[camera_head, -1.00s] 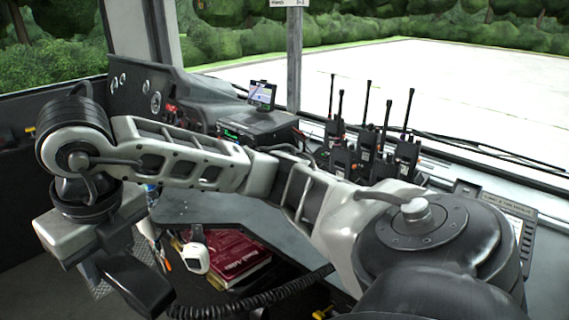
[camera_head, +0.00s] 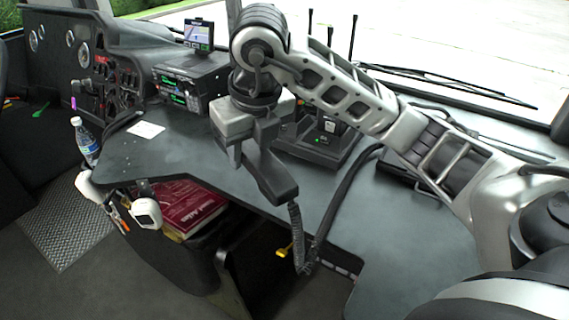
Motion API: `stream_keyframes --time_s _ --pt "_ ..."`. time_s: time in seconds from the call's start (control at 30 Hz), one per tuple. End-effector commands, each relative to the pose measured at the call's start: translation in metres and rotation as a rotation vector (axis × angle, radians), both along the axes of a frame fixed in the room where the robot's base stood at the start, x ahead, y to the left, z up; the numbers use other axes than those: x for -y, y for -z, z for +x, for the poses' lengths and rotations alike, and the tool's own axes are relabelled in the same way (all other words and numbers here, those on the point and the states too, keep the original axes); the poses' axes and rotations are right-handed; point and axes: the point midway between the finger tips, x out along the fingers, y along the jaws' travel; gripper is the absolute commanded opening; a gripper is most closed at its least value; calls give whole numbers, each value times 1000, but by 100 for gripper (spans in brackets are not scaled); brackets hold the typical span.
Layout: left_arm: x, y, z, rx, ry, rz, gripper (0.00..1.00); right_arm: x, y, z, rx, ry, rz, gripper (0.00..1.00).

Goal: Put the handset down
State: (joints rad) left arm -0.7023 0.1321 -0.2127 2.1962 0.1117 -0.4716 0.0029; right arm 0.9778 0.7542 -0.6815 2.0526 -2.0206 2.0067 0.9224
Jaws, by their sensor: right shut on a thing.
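My right arm reaches in from the right, and its gripper (camera_head: 256,142) points down over the desk. It is shut on the black handset (camera_head: 272,178), which hangs tilted in the air, its lower end toward the right. A black coiled cord (camera_head: 297,236) drops from the handset's lower end, loops below the desk's front edge and runs back up over the desk. The gripper and arm hide part of the handset's upper end. My left gripper is not in view.
The grey desk (camera_head: 335,190) has free room in the middle and at left. A radio unit (camera_head: 183,88) with a small screen (camera_head: 198,34) stands at the back. A charger with radios (camera_head: 318,146) is partly behind my arm. A bottle (camera_head: 86,138) and red book (camera_head: 190,208) are left.

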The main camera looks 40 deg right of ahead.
Motion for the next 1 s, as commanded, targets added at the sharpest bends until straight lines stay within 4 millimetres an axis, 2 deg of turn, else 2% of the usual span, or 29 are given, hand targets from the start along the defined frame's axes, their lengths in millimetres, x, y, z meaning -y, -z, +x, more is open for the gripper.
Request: stream_keyframes --time_s 0.03,0.2,0.4,0.67,0.9,1.0 --pt "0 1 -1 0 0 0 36 12 8 7 -6 9 0 11" --pt "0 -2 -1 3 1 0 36 48 28 29 -5 11 -2 11" --pt "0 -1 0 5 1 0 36 69 61 44 -3 8 -1 11" --pt "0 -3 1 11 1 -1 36 79 76 52 0 4 0 11" --pt "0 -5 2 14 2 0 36 82 108 54 -3 3 0 11" --pt "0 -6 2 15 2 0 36 82 112 55 1 3 0 11"
